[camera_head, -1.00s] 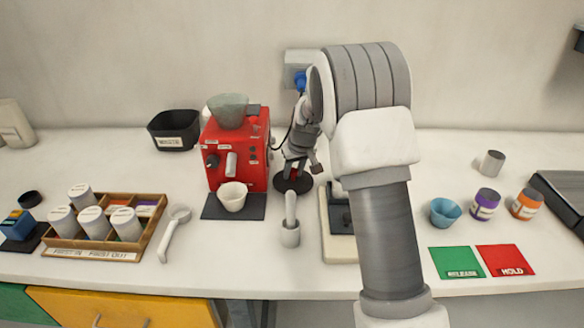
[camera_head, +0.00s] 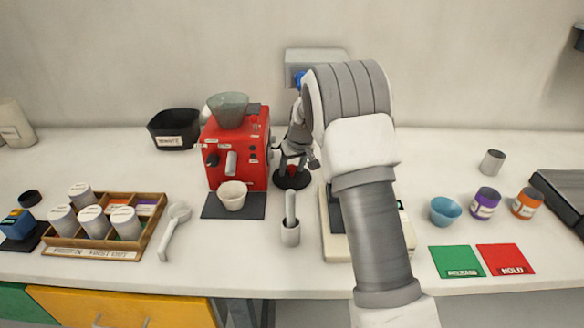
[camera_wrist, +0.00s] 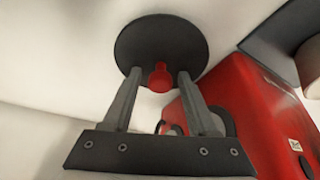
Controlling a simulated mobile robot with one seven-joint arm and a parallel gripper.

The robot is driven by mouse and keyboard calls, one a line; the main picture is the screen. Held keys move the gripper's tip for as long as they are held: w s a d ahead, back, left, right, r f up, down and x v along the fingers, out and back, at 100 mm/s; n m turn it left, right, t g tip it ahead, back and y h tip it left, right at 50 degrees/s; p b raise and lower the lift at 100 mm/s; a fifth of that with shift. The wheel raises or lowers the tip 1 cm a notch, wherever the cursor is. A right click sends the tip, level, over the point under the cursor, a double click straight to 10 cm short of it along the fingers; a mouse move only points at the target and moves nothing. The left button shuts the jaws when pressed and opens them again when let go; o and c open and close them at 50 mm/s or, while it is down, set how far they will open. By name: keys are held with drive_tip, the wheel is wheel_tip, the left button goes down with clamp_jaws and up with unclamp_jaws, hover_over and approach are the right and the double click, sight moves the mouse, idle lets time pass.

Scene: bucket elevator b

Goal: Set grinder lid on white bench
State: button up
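The grinder lid (camera_head: 292,180), a dark round disc with a red knob, lies flat on the white bench (camera_head: 390,277) just right of the red grinder (camera_head: 240,150). In the wrist view the lid (camera_wrist: 150,40) shows with its red knob between my fingers. My gripper (camera_head: 298,163) is above the lid, fingers apart. In the wrist view my gripper (camera_wrist: 160,77) has a finger on each side of the knob, with gaps visible. The grinder's hopper (camera_head: 228,110) is on top of the machine.
A white cup (camera_head: 232,196) stands on the dark mat before the grinder. A small pot with a handle (camera_head: 290,232) and a scale (camera_head: 334,240), partly hidden by my arm, are in front. A black bin (camera_head: 174,129) is behind left. Bench right of my arm has free room.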

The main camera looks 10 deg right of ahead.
drive_tip(key=shift+r, duration=0.15)
drive_tip(key=shift+r, duration=0.25)
drive_tip(key=s+a+f+p+v, duration=0.1)
drive_tip(key=s+v, duration=0.1)
drive_tip(key=v, duration=0.9)
drive_tip(key=s+f+v, duration=0.1)
drive_tip(key=s+v, duration=0.2)
drive_tip(key=v, duration=0.8)
drive_tip(key=s+r+m+t, duration=0.1)
drive_tip(key=s+m, duration=0.1)
drive_tip(key=s, duration=2.6)
drive_tip(key=shift+s+a+r+h, duration=0.2)
drive_tip(key=shift+s+a+h, duration=0.05)
drive_tip(key=shift+s+h, duration=0.15)
